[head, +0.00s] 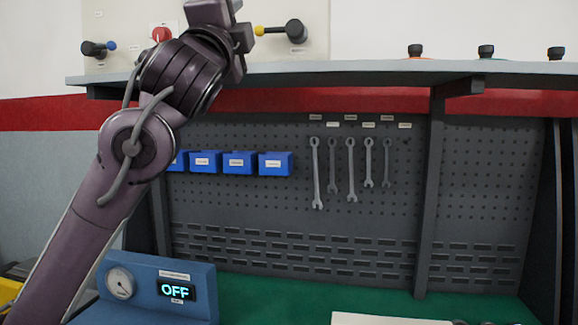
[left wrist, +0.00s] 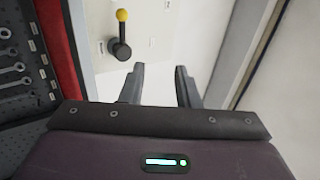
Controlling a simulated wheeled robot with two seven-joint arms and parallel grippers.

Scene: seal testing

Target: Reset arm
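My left arm rises from the lower left in the head view, and its gripper (head: 225,25) is at the top edge, partly cut off. It is raised in front of the panel (head: 125,32) on the upper shelf. In the left wrist view the two fingers of the left gripper (left wrist: 159,80) stand apart with nothing between them. A black lever with a yellow knob (head: 294,31) is just right of the gripper; it also shows beyond the fingers in the left wrist view (left wrist: 121,48). My right gripper is not in view.
The shelf (head: 350,72) runs across below. Blue bins (head: 240,163) and several wrenches (head: 351,168) hang on the pegboard. A blue gauge box (head: 203,277) reads OFF above the green bench (head: 300,290).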

